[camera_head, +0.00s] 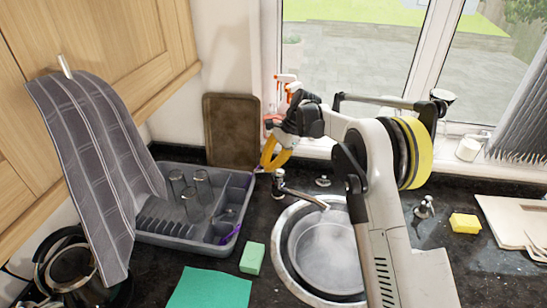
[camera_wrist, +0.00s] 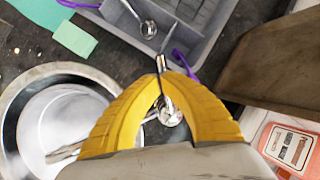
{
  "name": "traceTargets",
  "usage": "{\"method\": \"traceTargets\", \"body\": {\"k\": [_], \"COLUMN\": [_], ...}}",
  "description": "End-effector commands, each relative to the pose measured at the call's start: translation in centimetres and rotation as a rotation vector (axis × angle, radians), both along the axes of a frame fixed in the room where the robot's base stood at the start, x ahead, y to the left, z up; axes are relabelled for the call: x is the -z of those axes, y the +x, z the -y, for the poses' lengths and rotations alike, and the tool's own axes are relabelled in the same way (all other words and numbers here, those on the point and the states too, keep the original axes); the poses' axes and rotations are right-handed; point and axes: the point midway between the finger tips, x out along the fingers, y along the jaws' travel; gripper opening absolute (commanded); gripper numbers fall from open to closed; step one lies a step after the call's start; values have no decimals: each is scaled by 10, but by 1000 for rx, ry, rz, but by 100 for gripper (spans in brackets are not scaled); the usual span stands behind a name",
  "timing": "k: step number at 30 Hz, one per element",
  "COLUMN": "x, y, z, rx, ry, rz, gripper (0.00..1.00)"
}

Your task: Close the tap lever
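The metal tap (camera_head: 278,187) stands behind the round sink, its spout reaching right over the bowl. My gripper (camera_head: 265,170) has yellow fingers and points down just above and left of the tap in the head view. In the wrist view the fingertips of my gripper (camera_wrist: 161,75) come together in an arch. The tap's chrome body (camera_wrist: 169,112) shows between the fingers, and the slim lever (camera_wrist: 161,64) shows at the fingertips. I cannot tell whether the tips touch or pinch the lever.
A grey dish rack (camera_head: 185,240) with glasses stands left of the tap. A brown board (camera_head: 232,130) leans on the wall behind. Spray bottles (camera_head: 287,82) stand by the window. The sink (camera_head: 283,262) lies to the front right, with a green sponge (camera_head: 252,258) beside it.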

Motion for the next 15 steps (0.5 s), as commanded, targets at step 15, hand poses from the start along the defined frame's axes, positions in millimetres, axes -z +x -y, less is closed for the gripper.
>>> {"method": "traceTargets", "body": {"k": [15], "x": [9], "y": [-2], "z": [-6], "rx": [-1], "ry": [-9], "rz": [7], "gripper": [0]}}
